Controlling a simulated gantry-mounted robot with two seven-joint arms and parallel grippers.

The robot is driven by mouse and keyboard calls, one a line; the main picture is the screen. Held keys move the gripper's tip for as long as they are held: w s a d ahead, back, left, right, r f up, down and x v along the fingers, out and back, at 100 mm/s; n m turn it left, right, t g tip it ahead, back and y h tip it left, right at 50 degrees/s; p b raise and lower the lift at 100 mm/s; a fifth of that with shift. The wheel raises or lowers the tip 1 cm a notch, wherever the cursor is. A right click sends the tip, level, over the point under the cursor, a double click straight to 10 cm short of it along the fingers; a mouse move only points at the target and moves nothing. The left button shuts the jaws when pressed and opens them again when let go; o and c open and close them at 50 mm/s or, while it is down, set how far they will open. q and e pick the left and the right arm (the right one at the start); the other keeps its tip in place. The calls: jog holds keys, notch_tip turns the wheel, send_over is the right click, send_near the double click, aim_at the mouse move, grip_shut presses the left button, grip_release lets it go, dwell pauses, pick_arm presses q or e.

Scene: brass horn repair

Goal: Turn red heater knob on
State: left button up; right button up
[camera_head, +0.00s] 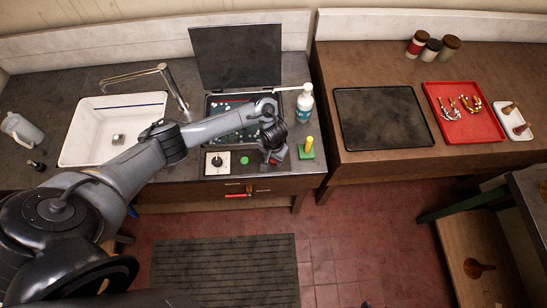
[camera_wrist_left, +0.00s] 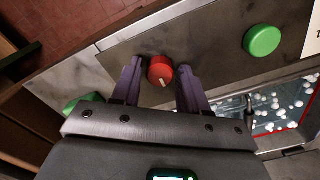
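The red knob (camera_wrist_left: 160,70) sits on a grey metal panel, with a short pale mark on its face. My left gripper (camera_wrist_left: 158,66) is open, with one dark finger on each side of the knob; narrow gaps seem to show, and contact is not clear. In the head view my left gripper (camera_head: 271,154) points down over the panel at the counter's front edge. The knob is mostly hidden there, with only a bit of red (camera_head: 272,162) showing below the gripper. My right gripper is not in view.
A green knob (camera_wrist_left: 262,40) is on the same panel, also in the head view (camera_head: 245,160). A yellow-handled item on a green base (camera_head: 307,152) and a white bottle (camera_head: 304,104) stand close right of the gripper. Behind is an open-lidded basin (camera_head: 235,62).

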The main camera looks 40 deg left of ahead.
pick_arm(q)
jog(key=c, duration=0.7)
jog(key=shift+c, duration=0.2)
